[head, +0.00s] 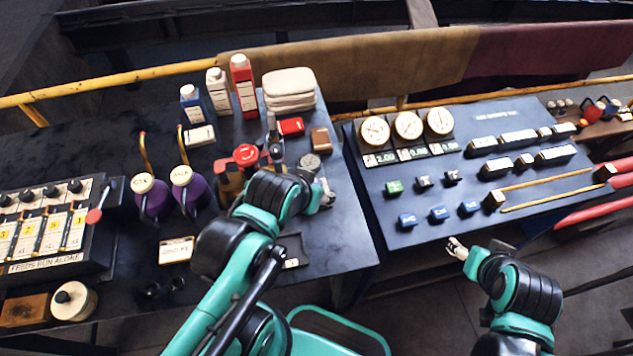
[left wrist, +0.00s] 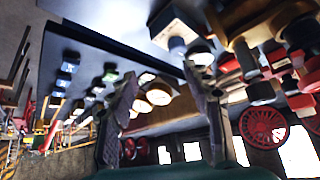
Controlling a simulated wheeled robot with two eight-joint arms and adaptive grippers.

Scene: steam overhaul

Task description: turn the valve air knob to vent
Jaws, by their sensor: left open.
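A brass valve assembly (head: 229,180) with a round red knob (head: 246,155) on top stands at the right part of the left bench. My left arm hides part of it, and I cannot tell for sure which part is the valve air knob. Brass parts (left wrist: 238,50) also show at the upper right of the left wrist view. My left gripper (head: 327,196) is at the right edge of that bench, right of the valve. Its fingers are spread and empty in the left wrist view (left wrist: 163,110). My right gripper (head: 457,249) is before the right panel; its fingers are too small to read.
A small round gauge (head: 310,162) and a brown block (head: 321,140) sit just beyond my left gripper. The sloped panel (head: 390,215) with gauges and blocks is to the right, past a narrow gap.

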